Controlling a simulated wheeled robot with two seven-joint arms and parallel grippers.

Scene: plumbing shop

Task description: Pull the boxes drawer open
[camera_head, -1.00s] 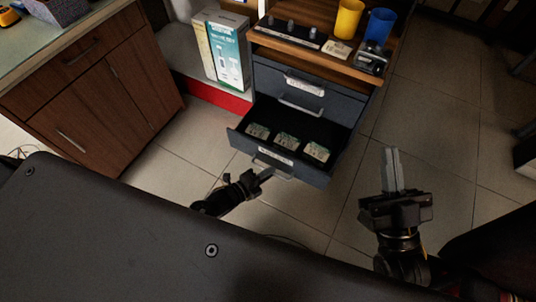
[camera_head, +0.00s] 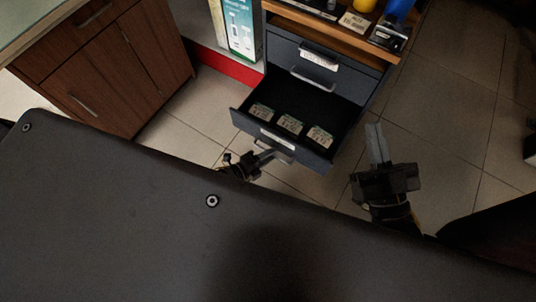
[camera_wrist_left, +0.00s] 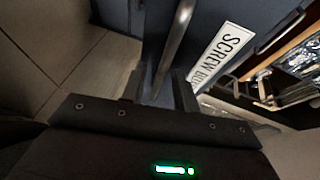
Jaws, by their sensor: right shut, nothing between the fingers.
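The lower drawer (camera_head: 305,148) of the dark blue cabinet is pulled well out. Three small labelled boxes (camera_head: 291,124) lie inside it in a row. Its grey bar handle (camera_head: 285,156) is on the front. My left gripper (camera_head: 268,156) is at the handle's left part. In the left wrist view the handle (camera_wrist_left: 174,45) runs between my left fingers (camera_wrist_left: 160,86), with a visible gap beside it. A white label (camera_wrist_left: 222,55) reading "SCREW BO..." is beside the handle, its end cut off. My right gripper (camera_head: 376,145) is shut and empty, right of the drawer.
A shut drawer (camera_head: 345,75) sits above the open one. The cabinet top holds a yellow cup (camera_head: 365,5), a blue cup (camera_head: 398,10) and a dark device (camera_head: 388,38). A brown wooden cabinet (camera_head: 110,70) stands left. Tiled floor is clear on the right (camera_head: 440,130).

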